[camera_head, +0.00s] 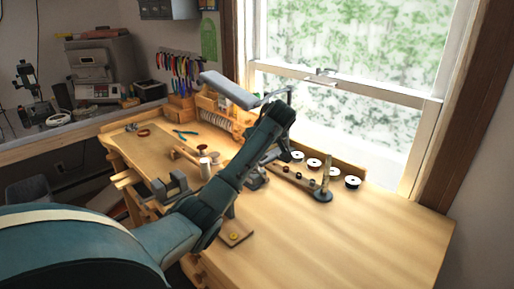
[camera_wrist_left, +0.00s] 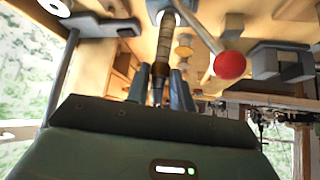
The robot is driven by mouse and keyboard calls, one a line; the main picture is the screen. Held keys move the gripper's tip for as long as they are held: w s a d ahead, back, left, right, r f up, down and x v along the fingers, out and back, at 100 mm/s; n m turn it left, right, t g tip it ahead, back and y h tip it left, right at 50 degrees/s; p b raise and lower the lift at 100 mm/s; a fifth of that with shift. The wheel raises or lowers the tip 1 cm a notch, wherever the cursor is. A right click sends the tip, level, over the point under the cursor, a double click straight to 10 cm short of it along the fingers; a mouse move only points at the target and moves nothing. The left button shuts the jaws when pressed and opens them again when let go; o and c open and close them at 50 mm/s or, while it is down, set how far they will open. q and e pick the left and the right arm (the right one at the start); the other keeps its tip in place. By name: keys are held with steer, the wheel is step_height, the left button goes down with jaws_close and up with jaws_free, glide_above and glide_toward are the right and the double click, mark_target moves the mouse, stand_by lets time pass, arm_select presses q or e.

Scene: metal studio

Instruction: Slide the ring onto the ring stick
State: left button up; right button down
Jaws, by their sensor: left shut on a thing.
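In the head view my arm hides the fingers. My right gripper is not in view.
White discs (camera_head: 352,182) lie near the stick by the window. A grey block (camera_head: 171,187) and pliers (camera_head: 184,133) are on the left. The bench's front right is clear.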

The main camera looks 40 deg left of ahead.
arm_select(q)
steer(key=shift+r, duration=0.15)
steer(key=shift+r, duration=1.55)
step_height(320, 180, up, 3)
steer(key=shift+r, duration=0.15)
